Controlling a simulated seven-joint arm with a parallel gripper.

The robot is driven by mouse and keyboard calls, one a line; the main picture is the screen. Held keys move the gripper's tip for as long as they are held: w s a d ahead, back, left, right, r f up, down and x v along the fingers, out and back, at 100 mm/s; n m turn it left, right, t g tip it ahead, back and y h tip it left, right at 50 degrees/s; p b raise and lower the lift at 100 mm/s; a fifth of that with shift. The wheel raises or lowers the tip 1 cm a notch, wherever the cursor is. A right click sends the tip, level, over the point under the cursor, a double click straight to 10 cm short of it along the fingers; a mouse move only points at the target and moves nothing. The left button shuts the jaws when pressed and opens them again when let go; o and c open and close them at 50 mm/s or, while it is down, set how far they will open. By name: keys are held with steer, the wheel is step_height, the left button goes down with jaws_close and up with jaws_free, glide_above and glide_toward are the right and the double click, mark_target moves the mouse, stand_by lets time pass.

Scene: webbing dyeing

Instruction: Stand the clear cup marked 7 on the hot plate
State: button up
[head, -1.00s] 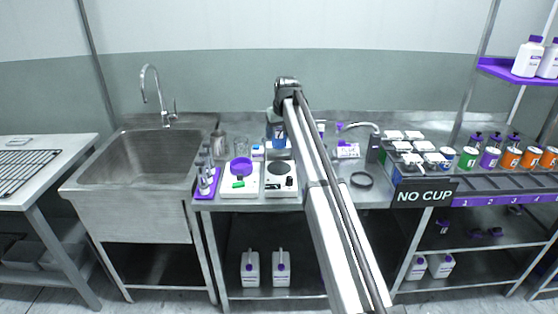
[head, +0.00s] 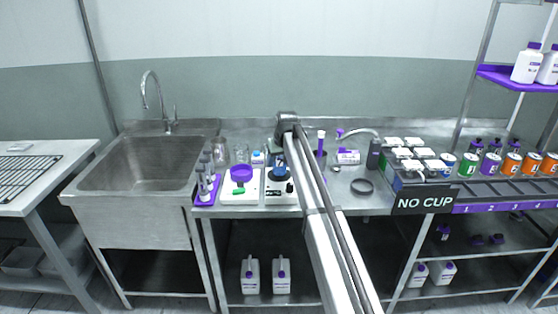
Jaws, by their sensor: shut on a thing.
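The hot plate (head: 271,197) is a white unit with a dark round top, on the steel bench just right of a white device. A clear cup (head: 278,173) with blue contents is low over the round top and covers part of it. I cannot tell whether its base touches, and its mark is too small to read. My gripper (head: 279,159) points down from above and is shut on the cup. The fingers are small and partly hidden by my arm.
The white device (head: 228,198) with a purple dish (head: 241,173) stands close on the left. Glass beakers (head: 241,153) and a small blue-labelled container (head: 257,157) stand behind.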

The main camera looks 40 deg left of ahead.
steer(key=o, duration=1.2)
steer(key=shift+f, duration=0.1)
steer(key=v, duration=1.2)
steer(key=shift+s, duration=0.1)
